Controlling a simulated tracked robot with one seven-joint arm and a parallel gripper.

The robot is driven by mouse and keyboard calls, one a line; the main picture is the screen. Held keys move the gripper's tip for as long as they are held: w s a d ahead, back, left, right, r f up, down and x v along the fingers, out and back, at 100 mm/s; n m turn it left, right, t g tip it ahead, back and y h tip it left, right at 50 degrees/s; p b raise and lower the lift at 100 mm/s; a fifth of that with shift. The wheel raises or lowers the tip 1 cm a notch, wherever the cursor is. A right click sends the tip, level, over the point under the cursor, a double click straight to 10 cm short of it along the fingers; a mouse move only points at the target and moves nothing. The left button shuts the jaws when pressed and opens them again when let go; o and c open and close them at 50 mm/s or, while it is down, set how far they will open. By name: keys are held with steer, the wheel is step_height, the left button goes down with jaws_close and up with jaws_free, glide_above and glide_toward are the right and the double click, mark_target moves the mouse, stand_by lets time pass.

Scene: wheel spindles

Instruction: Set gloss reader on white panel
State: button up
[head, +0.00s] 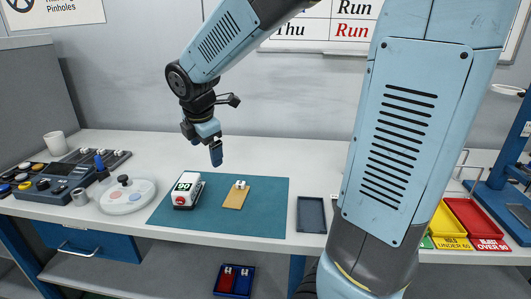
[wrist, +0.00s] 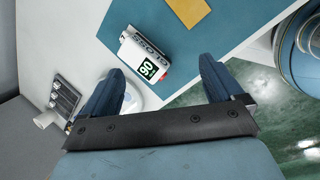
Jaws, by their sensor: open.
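The gloss reader (head: 186,188), a small white box with a dark green-lit display and a red-and-dark base, sits on the teal mat (head: 268,211). It also shows in the wrist view (wrist: 139,50), its display reading about 90. A tan panel (head: 233,201) with a small white piece on it lies to its right, and shows in the wrist view too (wrist: 188,11). I cannot make out a plain white panel. My gripper (head: 216,158) is open and empty, above and behind the reader. Its two fingers show apart in the wrist view (wrist: 160,86), with the reader beyond them.
A round white tray (head: 142,203) with discs stands left of the mat. A control box (head: 42,184), a cup (head: 56,143) and a dark rack (head: 112,160) are farther left. A dark tray (head: 311,215) and yellow (head: 446,222) and red bins (head: 473,217) stand right. The back bench is clear.

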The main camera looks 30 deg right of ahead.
steer(key=s+d+r+m+t, duration=0.1)
steer(key=s+d+m, duration=0.3)
steer(key=s+m, duration=0.6)
steer(key=s+d+r+m+y, duration=0.1)
steer(key=s+d+r+m, duration=0.3)
steer(key=s+m, duration=0.5)
steer(key=shift+s+r+m+t, duration=0.3)
steer(key=shift+s+m+t, duration=0.1)
steer(key=shift+m, duration=0.8)
steer(key=shift+d, duration=0.1)
